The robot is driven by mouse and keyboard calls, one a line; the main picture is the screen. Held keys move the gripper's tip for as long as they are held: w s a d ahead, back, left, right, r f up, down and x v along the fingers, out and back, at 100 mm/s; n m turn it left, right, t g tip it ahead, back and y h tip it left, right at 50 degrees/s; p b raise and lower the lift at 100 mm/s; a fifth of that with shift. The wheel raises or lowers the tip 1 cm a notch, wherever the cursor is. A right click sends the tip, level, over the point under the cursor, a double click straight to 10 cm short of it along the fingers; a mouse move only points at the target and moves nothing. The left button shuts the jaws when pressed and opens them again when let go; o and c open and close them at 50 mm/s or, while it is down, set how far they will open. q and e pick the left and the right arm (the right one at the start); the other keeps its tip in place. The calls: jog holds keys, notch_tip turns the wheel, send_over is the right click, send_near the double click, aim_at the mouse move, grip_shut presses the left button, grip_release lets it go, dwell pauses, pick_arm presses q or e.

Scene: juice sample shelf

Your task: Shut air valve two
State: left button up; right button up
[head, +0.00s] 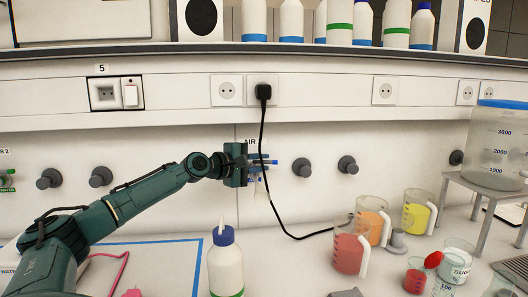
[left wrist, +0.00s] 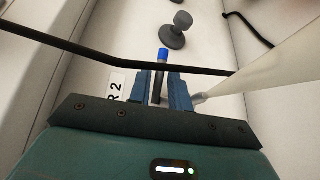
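The AIR 2 label (head: 252,142) is on the white wall panel, partly covered by my left gripper; part of it also shows in the left wrist view (left wrist: 115,90). My left gripper (head: 268,162) is at air valve two, with its blue fingers pointing right in the head view. In the left wrist view, a dark lever with a blue tip (left wrist: 163,55) lies between the two fingers (left wrist: 162,88). The fingers are close on both sides of it; whether they touch it is not clear. The valve body is mostly hidden. My right gripper is not in view.
A black cable (head: 262,130) hangs from a plug past my gripper and crosses the left wrist view (left wrist: 90,58). Grey knobs (head: 302,168) sit to the right on the wall. A white bottle (head: 226,268) stands below, with jugs of red, orange and yellow liquid (head: 416,214) at right.

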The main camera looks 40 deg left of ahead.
pick_arm(q)
jog(key=shift+w+d+f, duration=0.15)
jog(key=shift+w+d, duration=0.05)
jog(key=shift+w, duration=0.5)
grip_shut()
